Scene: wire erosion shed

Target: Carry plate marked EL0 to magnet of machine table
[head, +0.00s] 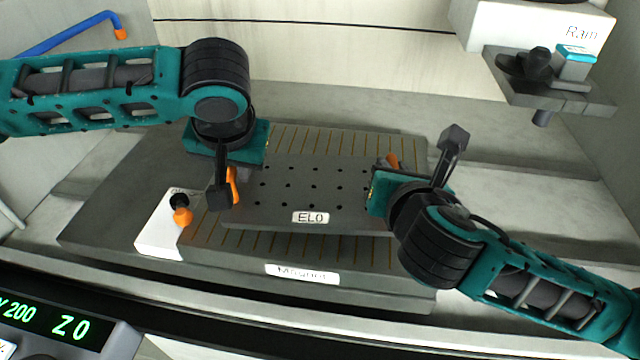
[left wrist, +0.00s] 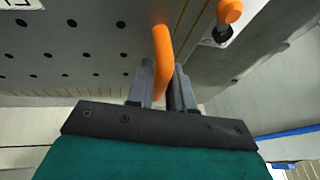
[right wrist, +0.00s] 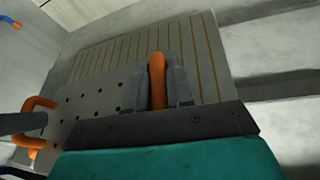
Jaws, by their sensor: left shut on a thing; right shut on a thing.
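The plate marked EL0 (head: 315,190) is a dark grey slab with rows of holes and orange handles at its left and right ends. It is over the striped magnet (head: 300,138) of the machine table; a dark shadow shows below its front edge, and I cannot tell whether it touches. My left gripper (head: 228,188) is shut on the plate's left orange handle (left wrist: 163,55). My right gripper (head: 385,175) is shut on its right orange handle (right wrist: 157,75). The left handle also shows in the right wrist view (right wrist: 38,106).
A white block with an orange-tipped lever (head: 182,215) stands at the magnet's left front. The Ram head (head: 550,80) hangs at the upper right. A blue hose with an orange tip (head: 70,32) is at upper left. A display (head: 60,320) is at lower left.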

